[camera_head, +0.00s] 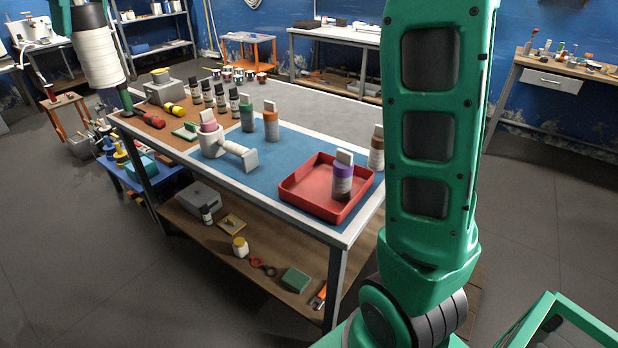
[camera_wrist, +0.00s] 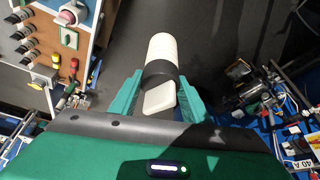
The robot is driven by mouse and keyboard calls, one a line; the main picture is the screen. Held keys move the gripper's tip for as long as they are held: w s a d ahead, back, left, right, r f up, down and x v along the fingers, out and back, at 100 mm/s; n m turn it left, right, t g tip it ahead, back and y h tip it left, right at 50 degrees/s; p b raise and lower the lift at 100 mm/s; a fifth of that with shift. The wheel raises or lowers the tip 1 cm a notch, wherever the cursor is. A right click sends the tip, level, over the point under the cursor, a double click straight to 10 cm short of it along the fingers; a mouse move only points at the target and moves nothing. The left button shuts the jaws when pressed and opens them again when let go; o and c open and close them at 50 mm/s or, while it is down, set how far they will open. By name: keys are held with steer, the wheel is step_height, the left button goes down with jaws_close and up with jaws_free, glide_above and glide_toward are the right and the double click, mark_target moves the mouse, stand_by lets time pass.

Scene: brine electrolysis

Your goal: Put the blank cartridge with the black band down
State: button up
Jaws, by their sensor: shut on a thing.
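In the wrist view, the blank cartridge with the black band (camera_wrist: 161,52) is white and rounded, with a dark band around its middle. My gripper (camera_wrist: 158,104) is shut on its near end, one green finger on each side. It is held in the air over dark floor, beside the end of the workbench. Its gripped end is partly hidden between the fingers.
The workbench's blue mat (camera_head: 213,172) bears a red tray (camera_head: 300,200) with a purple-banded cartridge (camera_head: 342,184), a white fixture (camera_head: 225,151), and other coloured cartridges. Several dark bottles line its far side. A cluttered low blue table (camera_head: 160,189) stands by its left end.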

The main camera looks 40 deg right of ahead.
mark_target(97, 30)
steer(key=shift+w+d+f+m+t, duration=0.1)
steer(key=shift+w+d+f+m, duration=0.15)
steer(key=shift+f, duration=0.3)
steer(key=shift+w+d+f+m+t, duration=0.1)
steer(key=shift+f+m, duration=0.25)
steer(key=shift+f, duration=0.25)
steer(key=shift+w+d+f+m+t, duration=0.1)
steer(key=shift+w+d+f+m, duration=0.15)
steer(key=shift+f, duration=0.3)
steer(key=w+d+f+m+h, duration=0.3)
steer(key=d+f+m, duration=0.5)
steer(key=d+f, duration=0.7)
steer(key=s+d+f+m+h, duration=0.1)
steer(key=s+d+f+m, duration=0.1)
steer(key=d+f, duration=0.8)
steer(key=s+d+f+m, duration=0.2)
steer(key=d+f, duration=0.9)
steer(key=d, duration=0.4)
steer(key=shift+s+d+h, duration=0.15)
steer(key=shift+s+h, duration=0.25)
steer(key=shift+f, duration=0.15)
steer(key=o, duration=1.2)
steer(key=shift+c, duration=0.2)
